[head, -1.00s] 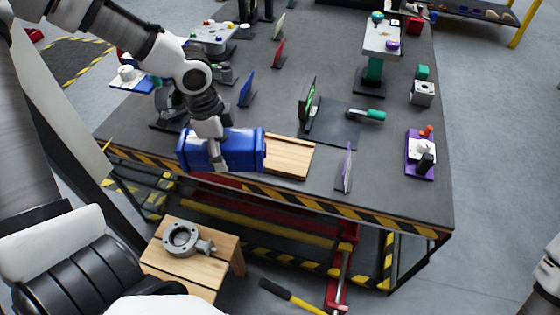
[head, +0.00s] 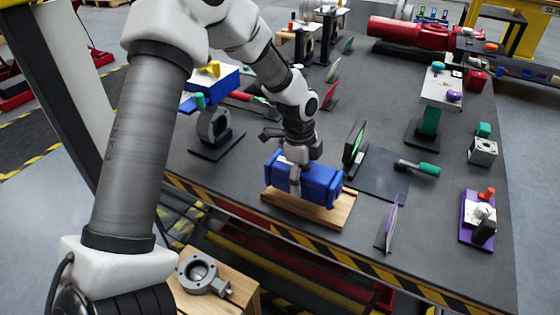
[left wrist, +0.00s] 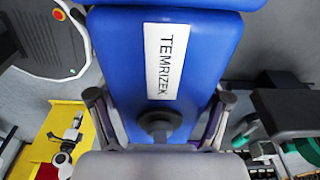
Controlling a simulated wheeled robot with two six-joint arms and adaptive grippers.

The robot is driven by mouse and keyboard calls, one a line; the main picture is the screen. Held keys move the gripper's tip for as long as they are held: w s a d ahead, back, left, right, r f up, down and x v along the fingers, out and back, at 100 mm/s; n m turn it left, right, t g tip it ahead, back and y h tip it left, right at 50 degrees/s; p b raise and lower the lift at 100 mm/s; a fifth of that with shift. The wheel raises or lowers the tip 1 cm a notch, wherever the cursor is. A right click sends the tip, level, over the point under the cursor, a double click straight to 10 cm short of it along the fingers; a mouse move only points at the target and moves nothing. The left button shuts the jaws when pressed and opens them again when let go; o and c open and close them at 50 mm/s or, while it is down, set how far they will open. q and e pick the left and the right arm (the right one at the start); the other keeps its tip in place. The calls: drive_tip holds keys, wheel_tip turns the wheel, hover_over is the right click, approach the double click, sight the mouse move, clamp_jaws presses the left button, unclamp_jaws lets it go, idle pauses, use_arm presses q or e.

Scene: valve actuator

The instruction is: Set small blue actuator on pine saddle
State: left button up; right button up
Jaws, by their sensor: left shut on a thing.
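The small blue actuator (head: 318,183) is over the pine saddle (head: 340,217) near the front edge of the table. It lies lengthwise along the saddle; from this angle I cannot tell whether it rests on the wood or hangs just above it. My left gripper (head: 296,178) comes down from above and is shut on the actuator's middle. In the left wrist view the actuator (left wrist: 205,50) fills the middle, its white TEMRIZEK label showing, with the gripper's fingers (left wrist: 158,105) on both sides. The right gripper is not in view.
A black panel with a green screen (head: 355,142) stands behind the saddle. A purple upright plate (head: 391,222) stands to its right. A green-handled tool (head: 418,167) lies on a dark mat. A grey valve body (head: 203,274) sits on a low wooden stool in front.

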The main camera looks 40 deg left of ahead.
use_arm(q)
drive_tip(key=w, duration=0.2)
drive_tip(key=shift+w+d+f, duration=0.15)
drive_tip(key=shift+w+d, duration=0.15)
drive_tip(key=shift+d, duration=0.1)
wheel_tip(320, 180, down, 3)
drive_tip(key=shift+r+b, duration=0.15)
drive_tip(key=shift+b, duration=0.45)
drive_tip(key=shift+f, duration=0.4)
drive_tip(key=o, duration=1.8)
drive_tip(key=shift+s+f, duration=0.1)
drive_tip(key=shift+c, duration=0.2)
drive_tip(key=shift+d, duration=0.1)
